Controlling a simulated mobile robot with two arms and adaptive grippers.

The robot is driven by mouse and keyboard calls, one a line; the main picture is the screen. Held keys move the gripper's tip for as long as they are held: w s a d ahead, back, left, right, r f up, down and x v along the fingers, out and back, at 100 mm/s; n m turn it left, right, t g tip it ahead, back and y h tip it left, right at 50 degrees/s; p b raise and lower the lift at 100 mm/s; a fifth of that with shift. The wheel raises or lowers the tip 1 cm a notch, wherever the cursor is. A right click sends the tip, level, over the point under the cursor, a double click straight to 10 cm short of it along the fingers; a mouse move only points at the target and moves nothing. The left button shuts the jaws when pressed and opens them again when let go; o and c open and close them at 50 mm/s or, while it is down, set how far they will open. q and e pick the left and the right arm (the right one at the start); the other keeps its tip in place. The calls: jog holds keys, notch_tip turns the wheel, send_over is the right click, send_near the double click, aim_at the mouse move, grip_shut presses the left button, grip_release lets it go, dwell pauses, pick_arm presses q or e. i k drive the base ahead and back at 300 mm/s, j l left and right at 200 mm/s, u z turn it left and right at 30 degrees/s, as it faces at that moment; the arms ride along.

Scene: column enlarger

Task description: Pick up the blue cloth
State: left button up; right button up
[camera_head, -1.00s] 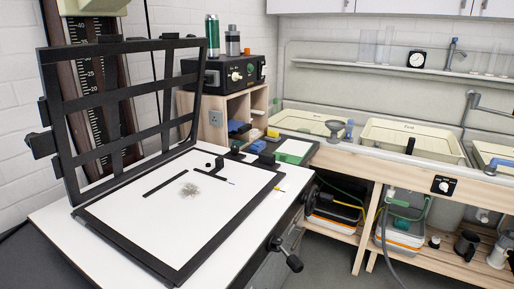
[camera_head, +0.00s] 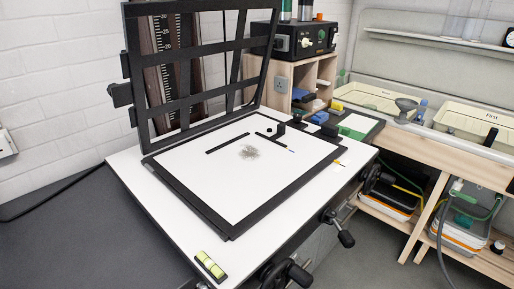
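No blue cloth can be made out for certain. A small blue item (camera_head: 302,95) lies in the wooden cubby behind the easel, and another small blue item (camera_head: 319,117) lies near the black-edged tray to the right of it. Both are too small to tell whether either is cloth. Neither my left nor my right gripper is in view.
The easel's white board (camera_head: 215,185) has its black frame (camera_head: 205,75) raised, with a grey fuzzy patch (camera_head: 249,152) on it. A spirit level (camera_head: 211,266) lies at the baseboard's front. Black knobs (camera_head: 340,232) jut out at right. A cream tray (camera_head: 470,125) sits in the sink.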

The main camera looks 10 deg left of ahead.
aim_at(319, 118)
jog(key=i+l+u, duration=0.1)
jog(key=u, duration=0.25)
jog(key=l+u, duration=0.3)
jog(key=i+l+u, duration=0.2)
jog(key=l, duration=0.45)
jog(key=l+u, duration=0.15)
jog(key=l, duration=0.5)
jog(key=i+l+u, duration=0.2)
jog(key=l, duration=0.5)
jog(key=k, duration=0.1)
